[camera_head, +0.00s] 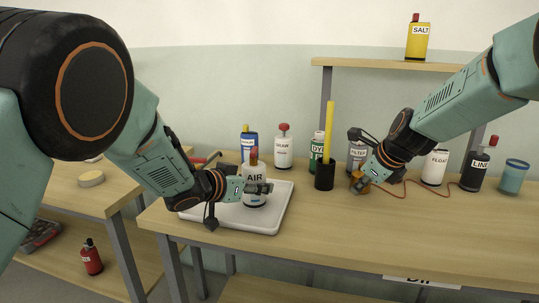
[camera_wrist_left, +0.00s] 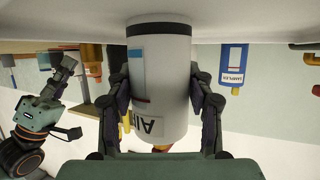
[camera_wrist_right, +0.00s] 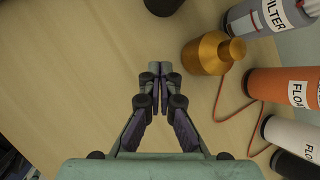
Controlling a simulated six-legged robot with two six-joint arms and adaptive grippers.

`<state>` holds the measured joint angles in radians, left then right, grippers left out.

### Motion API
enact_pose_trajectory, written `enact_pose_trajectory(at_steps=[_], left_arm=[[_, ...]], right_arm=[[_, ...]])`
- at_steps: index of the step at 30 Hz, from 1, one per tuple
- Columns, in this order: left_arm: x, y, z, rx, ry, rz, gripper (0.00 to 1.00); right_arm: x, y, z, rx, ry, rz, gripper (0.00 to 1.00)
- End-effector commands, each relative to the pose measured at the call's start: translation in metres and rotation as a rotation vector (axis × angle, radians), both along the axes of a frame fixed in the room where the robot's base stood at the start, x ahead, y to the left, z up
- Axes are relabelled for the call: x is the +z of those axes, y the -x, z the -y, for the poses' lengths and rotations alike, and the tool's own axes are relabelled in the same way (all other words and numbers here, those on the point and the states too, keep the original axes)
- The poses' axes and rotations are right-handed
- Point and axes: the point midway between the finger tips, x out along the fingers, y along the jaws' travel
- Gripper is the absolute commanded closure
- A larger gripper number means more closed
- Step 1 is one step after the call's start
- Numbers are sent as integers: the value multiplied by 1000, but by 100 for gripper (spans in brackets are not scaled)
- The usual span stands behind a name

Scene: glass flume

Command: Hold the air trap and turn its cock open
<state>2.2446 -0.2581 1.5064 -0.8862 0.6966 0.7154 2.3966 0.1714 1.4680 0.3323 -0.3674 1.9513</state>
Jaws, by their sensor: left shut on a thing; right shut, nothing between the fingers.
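The air trap (camera_head: 254,198) is a white bottle labelled AIR, upright at the white tray. Its orange-brown top (camera_head: 252,158), where the cock would be, is small and I cannot tell how it is turned. My left gripper (camera_head: 258,187) is shut around the bottle's body. In the left wrist view the air trap (camera_wrist_left: 158,75) appears upside down between the two fingers, with a bit of orange at its lower end. My right gripper (camera_wrist_right: 160,70) is shut and empty, low over the table beside a brass bottle-shaped piece (camera_wrist_right: 207,54), well to the right of the air trap.
The white tray (camera_head: 240,219) lies under the left gripper. A black cup (camera_head: 324,178) with a yellow stick stands between my grippers. Labelled bottles, including FILTER (camera_head: 357,152) and FLOAT (camera_head: 434,168), line the back. A thin red cord (camera_head: 420,185) runs along the table. The front right is clear.

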Motion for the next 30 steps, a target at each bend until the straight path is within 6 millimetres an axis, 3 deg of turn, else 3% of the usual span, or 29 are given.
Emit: enact_pose_trajectory(at_steps=[7,14,20,30], left_arm=[[0,0,0,0,0,0,84],[0,0,0,0,0,0,84],[0,0,0,0,0,0,84],[0,0,0,0,0,0,84]], right_arm=[[12,-7,22,77,260,232,100],[24,-11,11,268,466,474,100],[40,-1,-24,460,572,707,100],[70,50,-101,738,579,1100,100]])
